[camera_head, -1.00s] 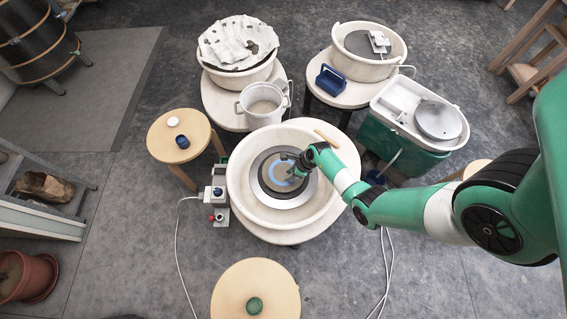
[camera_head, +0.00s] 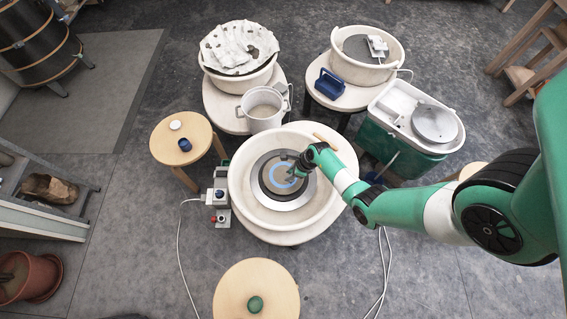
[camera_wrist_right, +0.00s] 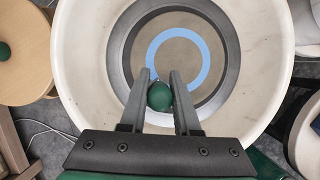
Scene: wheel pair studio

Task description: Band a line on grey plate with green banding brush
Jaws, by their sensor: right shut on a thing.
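The grey plate (camera_head: 281,174) lies on the round wheel head inside the large cream basin in the middle. A pale blue ring (camera_wrist_right: 203,48) is on its face; the ring's near part is hidden by my right gripper in the right wrist view. My right gripper (camera_head: 292,174) reaches over the plate from the right. In the right wrist view, my right gripper (camera_wrist_right: 160,88) is shut on the green banding brush, whose round green end (camera_wrist_right: 160,97) shows between the fingers. The brush tip is hidden, so I cannot tell whether it touches the plate. My left gripper is not in view.
The cream basin (camera_head: 240,205) surrounds the wheel, with a wooden stick (camera_head: 326,141) on its rim. A round stool with a green knob-like thing (camera_head: 255,304) stands in front. A stool with a blue pot (camera_head: 184,145) is at left. Two more basins stand behind.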

